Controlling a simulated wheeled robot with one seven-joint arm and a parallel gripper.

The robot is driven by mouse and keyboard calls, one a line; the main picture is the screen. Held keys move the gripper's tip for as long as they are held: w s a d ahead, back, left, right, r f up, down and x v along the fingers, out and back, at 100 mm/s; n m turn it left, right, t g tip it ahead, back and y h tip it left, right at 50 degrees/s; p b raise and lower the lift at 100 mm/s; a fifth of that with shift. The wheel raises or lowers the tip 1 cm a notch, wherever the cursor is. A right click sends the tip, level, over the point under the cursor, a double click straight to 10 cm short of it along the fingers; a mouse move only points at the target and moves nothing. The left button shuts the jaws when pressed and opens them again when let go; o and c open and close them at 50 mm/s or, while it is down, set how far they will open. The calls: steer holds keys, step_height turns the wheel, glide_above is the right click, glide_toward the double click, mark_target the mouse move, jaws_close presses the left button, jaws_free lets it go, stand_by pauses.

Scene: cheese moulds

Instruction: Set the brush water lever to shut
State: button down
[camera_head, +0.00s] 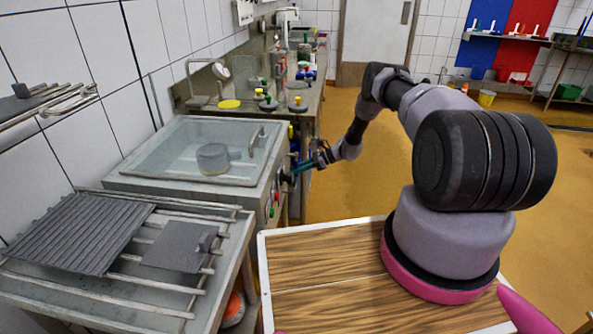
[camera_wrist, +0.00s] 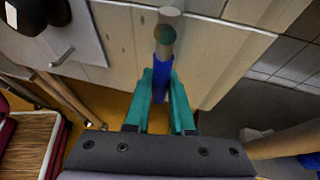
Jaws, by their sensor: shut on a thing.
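The blue lever (camera_wrist: 160,72) shows in the wrist view, sticking out from a round metal valve stub (camera_wrist: 168,24) on the pale front panel. My gripper (camera_wrist: 161,88) has its two teal fingers on either side of the blue lever and is shut on it. In the head view my gripper (camera_head: 302,167) is at the front face of the sink unit (camera_head: 262,180), near its right side. The lever is too small and too covered there to tell its angle. No marking for its shut position is readable.
The sink basin (camera_head: 140,165) holds a clear round vessel (camera_head: 213,158). A slatted rack (camera_head: 190,290) with a grey ribbed sheet (camera_head: 80,232) stands nearer. The yellow floor (camera_head: 345,195) to the right is open.

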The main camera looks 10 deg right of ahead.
steer(key=c, duration=0.8)
jaws_free()
steer(key=shift+s, duration=0.1)
steer(key=shift+o, duration=0.2)
steer(key=v, duration=1)
steer(key=shift+d+r, duration=0.2)
steer(key=shift+d, duration=0.15)
